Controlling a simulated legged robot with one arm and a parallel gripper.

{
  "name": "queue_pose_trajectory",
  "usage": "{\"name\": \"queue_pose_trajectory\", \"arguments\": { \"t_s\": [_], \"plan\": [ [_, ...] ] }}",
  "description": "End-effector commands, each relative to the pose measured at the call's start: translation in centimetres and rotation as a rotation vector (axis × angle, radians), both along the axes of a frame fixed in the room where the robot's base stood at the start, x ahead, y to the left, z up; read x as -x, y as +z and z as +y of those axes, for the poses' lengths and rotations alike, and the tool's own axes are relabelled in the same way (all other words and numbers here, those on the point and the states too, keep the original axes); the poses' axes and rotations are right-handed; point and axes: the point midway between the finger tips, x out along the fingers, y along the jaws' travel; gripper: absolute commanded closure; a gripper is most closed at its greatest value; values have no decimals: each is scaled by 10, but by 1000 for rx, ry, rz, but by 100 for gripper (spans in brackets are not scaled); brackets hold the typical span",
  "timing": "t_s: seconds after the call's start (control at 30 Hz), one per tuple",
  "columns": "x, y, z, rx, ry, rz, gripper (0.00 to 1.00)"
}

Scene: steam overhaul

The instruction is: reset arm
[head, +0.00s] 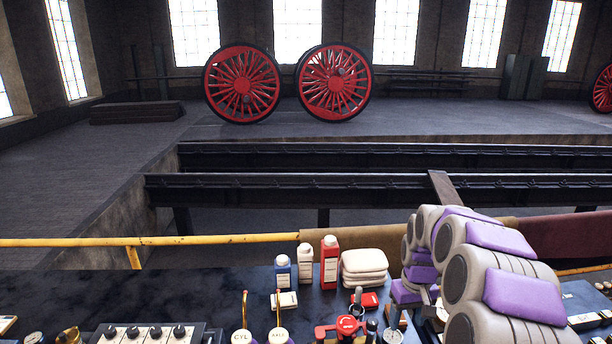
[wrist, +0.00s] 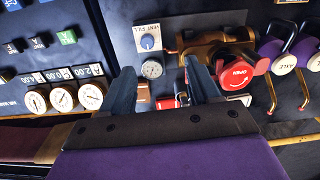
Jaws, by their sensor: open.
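My arm (head: 500,270), with beige-grey links and purple pads, is folded over the right part of the bench in the head view. In the wrist view my gripper (wrist: 162,85) is open, with two dark fingers apart and nothing between them but the panel beyond. A red handwheel marked OPEN (wrist: 236,76) on a brass valve shows just right of the right finger. A small gauge (wrist: 152,69) shows between the fingertips. I cannot tell whether the fingers touch anything. The gripper's fingers are not clear in the head view.
Beyond lie a pit with dark beams (head: 330,188) and red wheels (head: 242,85). Several gauges (wrist: 62,96) stand left of my gripper.

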Motion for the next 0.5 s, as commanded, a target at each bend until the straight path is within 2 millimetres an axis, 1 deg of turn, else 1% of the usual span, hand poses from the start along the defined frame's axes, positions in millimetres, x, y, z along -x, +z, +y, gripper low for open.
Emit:
{"name": "queue_pose_trajectory", "arguments": {
  "t_s": [0.03,0.17,0.2,0.27,0.37,0.5],
  "plan": [
    [12,11,12,-3,7,-3,39],
    [50,29,41,-13,16,13,39],
    [62,34,50,-15,18,19,39],
    [81,40,61,-16,19,27,39],
    [114,49,77,-15,20,43,39],
    [162,57,96,-11,13,60,39]
  ]
}}
